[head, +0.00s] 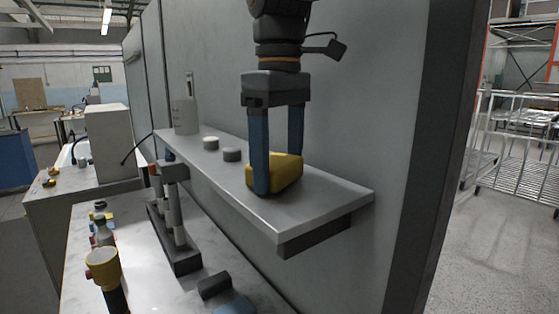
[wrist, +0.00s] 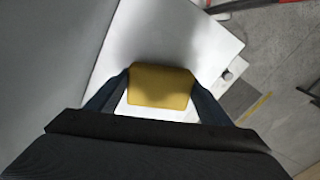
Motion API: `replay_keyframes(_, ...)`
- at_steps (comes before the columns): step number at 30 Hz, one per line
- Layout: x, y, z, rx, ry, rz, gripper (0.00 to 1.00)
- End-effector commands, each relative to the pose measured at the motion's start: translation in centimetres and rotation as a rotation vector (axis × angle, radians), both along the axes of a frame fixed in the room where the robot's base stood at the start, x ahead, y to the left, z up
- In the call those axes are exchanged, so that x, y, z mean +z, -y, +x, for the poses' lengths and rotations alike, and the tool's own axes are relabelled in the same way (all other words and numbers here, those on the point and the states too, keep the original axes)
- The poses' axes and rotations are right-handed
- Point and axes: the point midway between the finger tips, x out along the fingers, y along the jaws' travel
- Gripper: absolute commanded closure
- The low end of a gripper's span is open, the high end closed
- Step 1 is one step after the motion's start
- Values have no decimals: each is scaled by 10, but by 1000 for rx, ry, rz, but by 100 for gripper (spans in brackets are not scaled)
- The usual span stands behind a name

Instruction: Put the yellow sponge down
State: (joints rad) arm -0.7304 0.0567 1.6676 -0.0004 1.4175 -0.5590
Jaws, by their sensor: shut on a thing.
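The yellow sponge (head: 286,172) is between the two blue fingers of my gripper (head: 277,178), at the shelf's near right part in the head view. My gripper points straight down and is shut on the sponge. In the wrist view the sponge (wrist: 161,86) sits between the fingertips (wrist: 160,90), with the pale shelf around it. The sponge is at or just above the grey wall shelf (head: 320,196); I cannot tell whether it touches. Part of the sponge is hidden behind the near finger.
Two small round pieces (head: 221,149) and a clear beaker (head: 186,116) stand farther along the shelf. A lower bench (head: 120,215) holds a stand (head: 175,235) and a yellow-topped item (head: 102,266). A grey wall (head: 350,90) rises behind the shelf. The shelf's right end is bare.

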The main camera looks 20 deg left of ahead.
Motion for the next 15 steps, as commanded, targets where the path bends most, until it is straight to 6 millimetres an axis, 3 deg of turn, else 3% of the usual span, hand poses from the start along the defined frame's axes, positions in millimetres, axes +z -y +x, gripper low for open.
replay_keyframes(7, -3, 0, 0, 0, 0, 0, 48)
replay_keyframes(8, -3, 0, 0, 0, 0, 0, 25)
replay_keyframes(11, -2, 0, 0, 0, 0, 0, 8)
replay_keyframes(15, -2, 0, 0, 0, 0, 0, 8)
